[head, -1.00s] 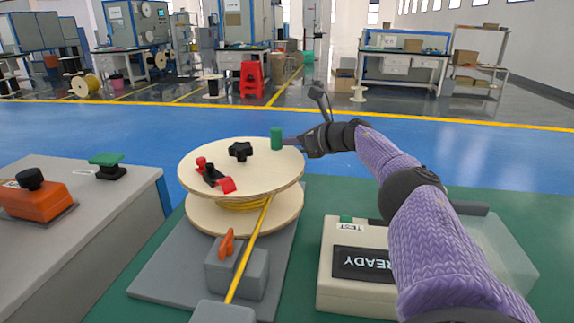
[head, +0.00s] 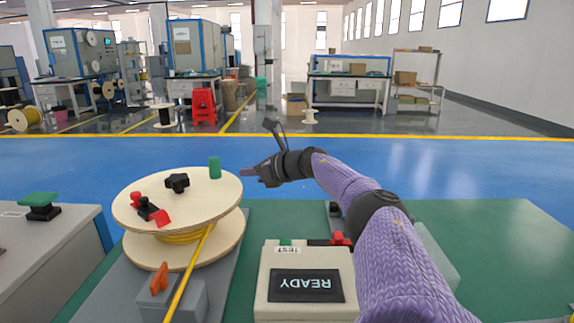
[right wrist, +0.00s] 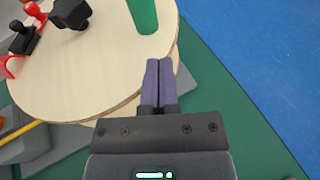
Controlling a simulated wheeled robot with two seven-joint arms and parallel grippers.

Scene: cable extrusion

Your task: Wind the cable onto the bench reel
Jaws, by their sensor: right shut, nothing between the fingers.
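The bench reel (head: 150,222) has two pale wooden flanges with yellow cable (head: 192,268) wound between them. The cable runs down toward the front over a grey block. A green upright crank handle (head: 214,167) stands near the top flange's right rim; it also shows in the right wrist view (right wrist: 143,14). My right gripper (head: 246,171) is shut and empty, just right of the handle and apart from it. In the right wrist view its closed fingers (right wrist: 159,68) appear over the flange's edge. My left gripper is out of view.
A black knob (head: 177,182) and a red-and-black clamp (head: 150,210) sit on the top flange. An orange lever (head: 159,278) stands on the grey block. A grey cabinet (head: 60,250) is at left.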

